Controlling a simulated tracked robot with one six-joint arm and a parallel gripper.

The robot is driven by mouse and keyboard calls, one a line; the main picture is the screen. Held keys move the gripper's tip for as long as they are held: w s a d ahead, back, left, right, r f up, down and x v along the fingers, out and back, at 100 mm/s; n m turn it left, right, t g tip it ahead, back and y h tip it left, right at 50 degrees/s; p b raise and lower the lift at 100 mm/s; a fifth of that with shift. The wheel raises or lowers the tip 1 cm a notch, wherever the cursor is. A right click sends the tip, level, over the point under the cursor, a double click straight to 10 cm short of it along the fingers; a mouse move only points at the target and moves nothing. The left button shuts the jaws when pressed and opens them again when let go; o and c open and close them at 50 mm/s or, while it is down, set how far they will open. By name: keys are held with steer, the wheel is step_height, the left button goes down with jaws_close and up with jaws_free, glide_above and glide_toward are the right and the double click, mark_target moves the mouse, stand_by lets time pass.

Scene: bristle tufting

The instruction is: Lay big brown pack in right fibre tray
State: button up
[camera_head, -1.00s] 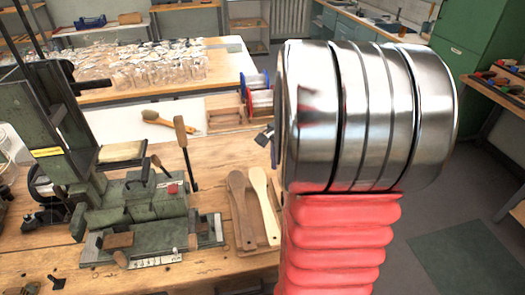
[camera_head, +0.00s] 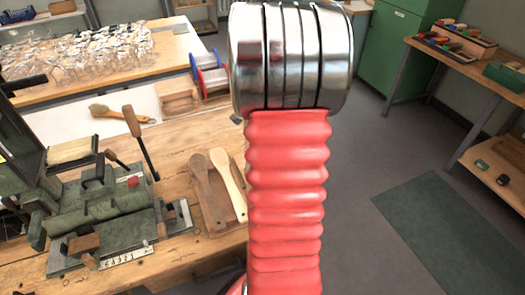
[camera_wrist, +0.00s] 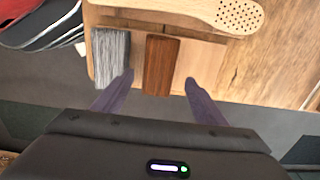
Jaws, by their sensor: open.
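In the wrist view a brown, fine-streaked block (camera_wrist: 161,66), which looks like the brown pack, lies in a shallow wooden tray (camera_wrist: 203,68). A grey fibre pack (camera_wrist: 112,57) lies to its left. My gripper (camera_wrist: 158,78) is open, its two dark fingertips apart on either side of the brown block's near end. I cannot tell how high the fingers are above it. Bare pale wood shows to the right of the block. In the head view my red and chrome arm hides the gripper and that tray. I cannot tell which tray is the right fibre tray.
A perforated wooden brush back (camera_wrist: 235,14) lies just beyond the tray. In the head view a tufting machine (camera_head: 100,205), two brush backs (camera_head: 215,190), a wooden box (camera_head: 180,97) and wire spools (camera_head: 210,75) occupy the bench left of my arm.

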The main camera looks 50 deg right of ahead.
steer(key=shift+f, duration=4.85)
steer(key=shift+c, duration=0.2)
steer(key=c, duration=1)
steer(key=shift+r, duration=0.2)
